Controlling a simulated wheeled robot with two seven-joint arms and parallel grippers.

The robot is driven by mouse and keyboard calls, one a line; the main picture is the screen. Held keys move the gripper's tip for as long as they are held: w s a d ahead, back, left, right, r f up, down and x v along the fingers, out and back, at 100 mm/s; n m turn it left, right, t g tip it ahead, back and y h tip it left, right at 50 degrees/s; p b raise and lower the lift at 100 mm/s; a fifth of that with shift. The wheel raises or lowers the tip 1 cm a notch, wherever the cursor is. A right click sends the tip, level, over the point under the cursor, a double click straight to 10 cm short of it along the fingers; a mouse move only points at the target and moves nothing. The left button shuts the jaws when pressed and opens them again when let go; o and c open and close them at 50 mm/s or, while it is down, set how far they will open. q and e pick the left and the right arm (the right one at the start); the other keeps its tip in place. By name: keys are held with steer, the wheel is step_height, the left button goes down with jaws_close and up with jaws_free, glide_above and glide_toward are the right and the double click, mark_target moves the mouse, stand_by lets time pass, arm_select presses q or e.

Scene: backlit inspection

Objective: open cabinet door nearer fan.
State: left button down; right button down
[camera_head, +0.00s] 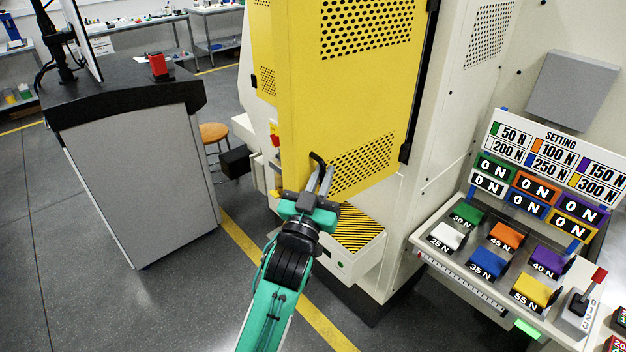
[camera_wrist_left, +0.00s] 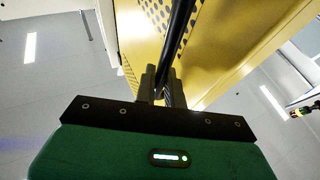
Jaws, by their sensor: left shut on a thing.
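The yellow cabinet door (camera_head: 350,100) has perforated panels and stands on the white cabinet body (camera_head: 455,130). A black handle (camera_head: 317,158) sits near its lower left edge. My left gripper (camera_head: 319,178) is shut on this handle. In the left wrist view the black handle (camera_wrist_left: 180,30) runs up from between the fingers (camera_wrist_left: 161,84), with the yellow door (camera_wrist_left: 225,45) behind. A dark vertical strip (camera_head: 420,80) borders the door on the right. I cannot tell whether the door is ajar. I cannot make out a fan. My right gripper is not in view.
A yellow-and-black striped ledge (camera_head: 358,232) lies just below the door. A grey console (camera_head: 135,160) with a monitor stands left, a stool (camera_head: 213,132) behind it. A panel of coloured weight blocks (camera_head: 490,250) is at right.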

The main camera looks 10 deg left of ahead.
arm_select(q)
steer(key=shift+d+r, duration=0.15)
steer(key=shift+r, duration=0.05)
stand_by(0.3)
steer(key=c, duration=1.8)
jaws_free()
steer(key=shift+d+f, duration=0.1)
steer(key=shift+s+f, duration=0.1)
steer(key=shift+f, duration=0.05)
steer(key=shift+b+v, duration=2.7)
steer(key=shift+v, duration=4.05)
